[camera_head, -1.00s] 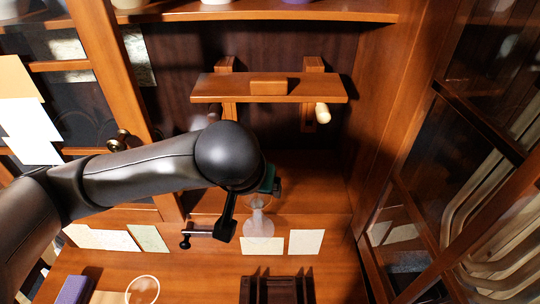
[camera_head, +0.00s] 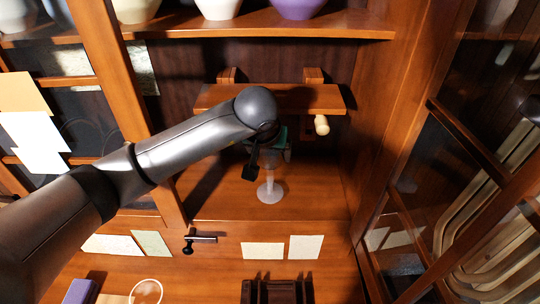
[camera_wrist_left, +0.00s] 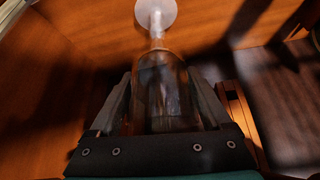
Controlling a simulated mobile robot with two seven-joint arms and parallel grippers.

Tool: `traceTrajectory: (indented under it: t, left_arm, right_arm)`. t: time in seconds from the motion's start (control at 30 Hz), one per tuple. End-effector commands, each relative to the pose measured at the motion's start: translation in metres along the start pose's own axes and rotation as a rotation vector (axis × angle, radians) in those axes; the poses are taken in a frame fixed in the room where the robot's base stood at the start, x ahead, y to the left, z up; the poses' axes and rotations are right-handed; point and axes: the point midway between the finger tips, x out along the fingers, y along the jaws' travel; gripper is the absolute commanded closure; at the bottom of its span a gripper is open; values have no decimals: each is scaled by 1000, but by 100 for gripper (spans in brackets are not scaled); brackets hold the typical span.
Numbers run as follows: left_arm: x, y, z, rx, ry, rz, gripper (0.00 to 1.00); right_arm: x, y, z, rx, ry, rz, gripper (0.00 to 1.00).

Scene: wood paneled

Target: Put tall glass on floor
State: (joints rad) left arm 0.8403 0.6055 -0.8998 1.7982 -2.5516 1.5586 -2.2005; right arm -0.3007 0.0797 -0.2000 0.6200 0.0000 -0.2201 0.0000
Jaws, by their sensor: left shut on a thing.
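The tall glass (camera_head: 269,188) is clear, with a slim stem and a round foot. My left gripper (camera_head: 266,158) is shut on its upper part, partly hidden by my arm. The foot points down in the head view, in front of the cabinet niche's bottom board. I cannot tell whether it touches the board. In the left wrist view the glass bowl (camera_wrist_left: 160,88) sits between the two fingers, with the foot toward the top edge. The floor cannot be made out clearly. My right gripper is not in view.
A small wooden shelf (camera_head: 310,98) with a pale round peg (camera_head: 321,125) is just above the gripper. An upper shelf (camera_head: 260,29) bears several pots. Glass-paned doors flank the niche. Below are a dark knob (camera_head: 190,246), paper cards (camera_head: 262,251) and a round clear rim (camera_head: 147,291).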

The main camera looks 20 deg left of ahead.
Motion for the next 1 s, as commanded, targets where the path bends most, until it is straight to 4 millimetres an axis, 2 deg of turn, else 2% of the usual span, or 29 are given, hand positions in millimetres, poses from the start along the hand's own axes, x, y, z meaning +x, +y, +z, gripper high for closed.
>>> traceTrajectory:
  t: [0.2,0.57,0.6,0.77,1.0]
  left_arm:
    - [12,0,6,-1,3,1,100]
    - [16,0,8,1,4,0,100]
    - [17,0,9,1,1,-1,17]
    - [16,0,9,1,1,0,0]
    - [15,0,9,1,0,0,0]
  right_arm:
    - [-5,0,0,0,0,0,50]
    - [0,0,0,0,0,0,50]
    - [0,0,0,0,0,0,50]
    - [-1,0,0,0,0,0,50]
    - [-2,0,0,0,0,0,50]
